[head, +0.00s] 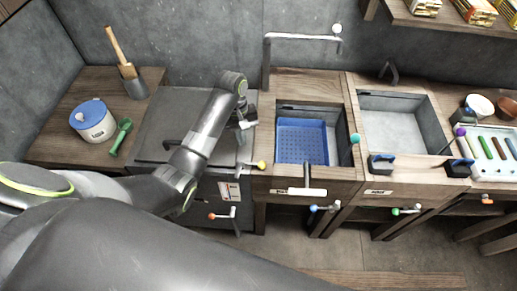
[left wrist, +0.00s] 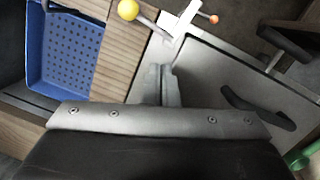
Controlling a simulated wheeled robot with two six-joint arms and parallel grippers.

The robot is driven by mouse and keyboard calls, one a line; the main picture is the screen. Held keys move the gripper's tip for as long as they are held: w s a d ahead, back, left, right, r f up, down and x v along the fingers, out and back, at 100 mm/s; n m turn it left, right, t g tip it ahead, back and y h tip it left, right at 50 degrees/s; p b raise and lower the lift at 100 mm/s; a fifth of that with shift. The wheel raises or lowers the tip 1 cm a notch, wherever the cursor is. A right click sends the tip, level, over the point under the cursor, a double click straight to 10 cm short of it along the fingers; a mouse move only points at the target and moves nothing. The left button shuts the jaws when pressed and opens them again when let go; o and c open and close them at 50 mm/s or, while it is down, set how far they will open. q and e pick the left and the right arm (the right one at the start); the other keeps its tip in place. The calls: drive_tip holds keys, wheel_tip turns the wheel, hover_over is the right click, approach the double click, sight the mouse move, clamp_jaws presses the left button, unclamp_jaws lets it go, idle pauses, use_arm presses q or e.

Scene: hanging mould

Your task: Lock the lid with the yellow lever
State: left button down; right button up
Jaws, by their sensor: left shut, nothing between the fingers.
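The yellow lever (head: 261,164) is a thin rod with a yellow ball end at the front right of the grey lidded box. It also shows at the top of the left wrist view (left wrist: 128,10). The grey lid (head: 180,106) lies flat over the box and has a black handle; it also shows in the left wrist view (left wrist: 215,85). My left gripper (head: 244,126) is shut and empty, above the lid's right edge. In the left wrist view its fingertips (left wrist: 164,72) point toward the lever but appear apart from it. My right gripper is out of view.
A blue perforated tray (head: 302,141) sits in a wooden basin right of the lid, under a tap (head: 300,37). An orange-tipped lever (head: 212,216) is lower on the box front.

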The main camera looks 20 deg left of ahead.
use_arm(q)
drive_tip(key=w+d+r+n+g, duration=0.1)
drive_tip(key=w+r, duration=0.3)
drive_tip(key=r, duration=0.1)
drive_tip(key=shift+w+d+r, duration=0.15)
drive_tip(key=shift+w+d, duration=0.1)
drive_tip(key=shift+w, duration=0.15)
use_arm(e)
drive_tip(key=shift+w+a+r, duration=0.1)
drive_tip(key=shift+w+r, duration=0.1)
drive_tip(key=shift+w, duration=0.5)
